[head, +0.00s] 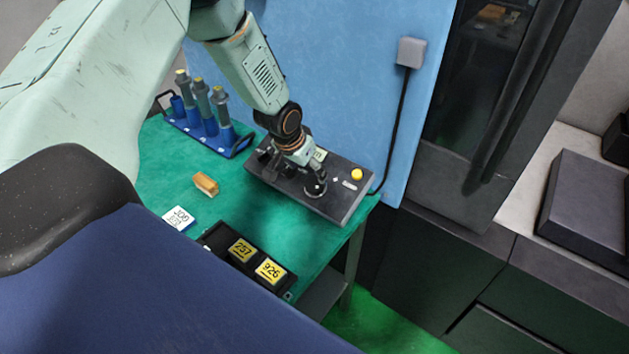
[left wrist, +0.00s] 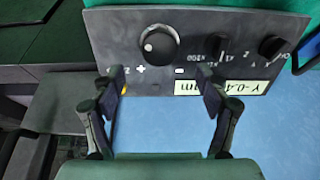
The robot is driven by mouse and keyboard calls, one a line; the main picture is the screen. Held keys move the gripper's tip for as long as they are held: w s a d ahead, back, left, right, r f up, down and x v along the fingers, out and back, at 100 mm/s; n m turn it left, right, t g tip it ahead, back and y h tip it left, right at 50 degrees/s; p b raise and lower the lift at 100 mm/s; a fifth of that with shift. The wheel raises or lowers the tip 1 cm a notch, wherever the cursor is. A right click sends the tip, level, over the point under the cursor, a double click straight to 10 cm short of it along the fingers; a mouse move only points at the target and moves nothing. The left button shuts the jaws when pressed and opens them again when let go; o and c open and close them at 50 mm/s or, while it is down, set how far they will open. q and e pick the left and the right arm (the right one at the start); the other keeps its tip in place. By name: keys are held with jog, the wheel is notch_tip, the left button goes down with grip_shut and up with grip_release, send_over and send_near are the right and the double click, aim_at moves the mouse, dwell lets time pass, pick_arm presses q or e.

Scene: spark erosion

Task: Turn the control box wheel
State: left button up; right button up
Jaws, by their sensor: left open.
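The dark grey control box (head: 345,204) lies on the green bench, below my left gripper (head: 303,170). Its round wheel, a black knob with a silver ring (head: 316,190), shows just past the fingers. In the left wrist view the wheel (left wrist: 159,45) sits near the top middle, ahead of and between the two fingertips of my open left gripper (left wrist: 162,80). I see a gap between the fingers and the wheel there; contact is not visible. Two smaller selector knobs (left wrist: 218,46) are to its right. My right gripper is not in view.
A yellow button (head: 356,175) and a label (left wrist: 250,88) are on the box. A blue rack of tools (head: 210,130) stands behind left. A small orange-brown block (head: 206,184), a white card (head: 179,218) and a black tray (head: 217,236) with yellow-labelled pieces lie in front.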

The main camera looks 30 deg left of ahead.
aim_at(314, 183)
pick_arm(q)
jog(key=b+x, duration=0.3)
jog(key=x, duration=0.1)
jog(key=shift+f+b, duration=0.25)
jog(key=shift+b, duration=0.15)
jog(key=shift+b+x, duration=1.1)
jog(key=shift+w+f, duration=0.2)
jog(key=shift+f, duration=0.1)
jog(key=shift+s+r, duration=0.15)
jog(key=shift+s, duration=0.05)
jog(key=shift+c, duration=1.3)
jog(key=shift+w, duration=0.1)
jog(key=c, duration=0.9)
